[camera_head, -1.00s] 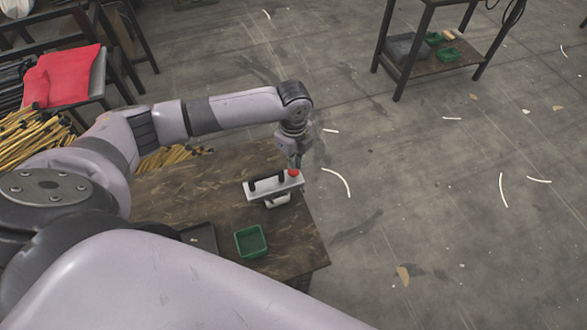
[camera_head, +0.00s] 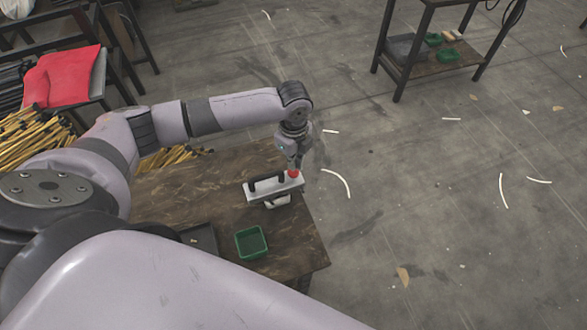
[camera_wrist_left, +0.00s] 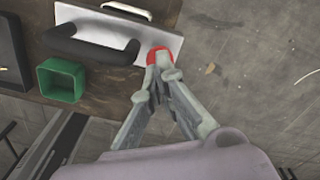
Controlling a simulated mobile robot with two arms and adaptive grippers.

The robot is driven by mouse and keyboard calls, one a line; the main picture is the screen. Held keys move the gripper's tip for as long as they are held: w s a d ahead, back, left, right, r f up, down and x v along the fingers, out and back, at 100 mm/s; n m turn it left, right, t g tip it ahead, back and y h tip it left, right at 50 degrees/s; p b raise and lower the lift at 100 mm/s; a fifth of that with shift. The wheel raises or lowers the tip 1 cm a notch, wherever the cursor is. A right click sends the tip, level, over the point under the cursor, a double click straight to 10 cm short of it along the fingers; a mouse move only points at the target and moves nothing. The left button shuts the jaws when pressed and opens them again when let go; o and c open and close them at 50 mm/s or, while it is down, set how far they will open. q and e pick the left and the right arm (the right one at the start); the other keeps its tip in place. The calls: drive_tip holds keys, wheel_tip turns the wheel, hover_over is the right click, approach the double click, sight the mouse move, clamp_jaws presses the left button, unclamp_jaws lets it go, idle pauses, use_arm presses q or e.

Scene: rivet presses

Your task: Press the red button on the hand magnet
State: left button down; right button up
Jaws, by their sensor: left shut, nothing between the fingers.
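The hand magnet (camera_head: 262,190) is a light metal plate with a black handle, lying near the right edge of the brown table. Its red button (camera_head: 293,174) is at the plate's right end. In the left wrist view the magnet (camera_wrist_left: 93,22) fills the upper left, and the red button (camera_wrist_left: 153,52) shows partly behind my fingertips. My left gripper (camera_head: 295,165) points down and is shut and empty. Its fingertips (camera_wrist_left: 162,66) overlap the button; whether they touch it I cannot tell. My right gripper is not in view.
A green bin (camera_head: 251,243) and a dark tray (camera_head: 201,238) are on the table (camera_head: 180,205) in front of the magnet. Yellow-handled tools and a red cloth (camera_head: 62,77) are at the left. Open floor lies to the right, with another table (camera_head: 435,66) at the back.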

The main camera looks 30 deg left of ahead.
use_arm(q)
drive_tip(key=shift+f+b, duration=0.55)
drive_tip(key=shift+f, duration=0.95)
drive_tip(key=shift+r, duration=0.1)
wheel_tip(320, 180, up, 7)
drive_tip(key=p, duration=0.8)
idle(0.4)
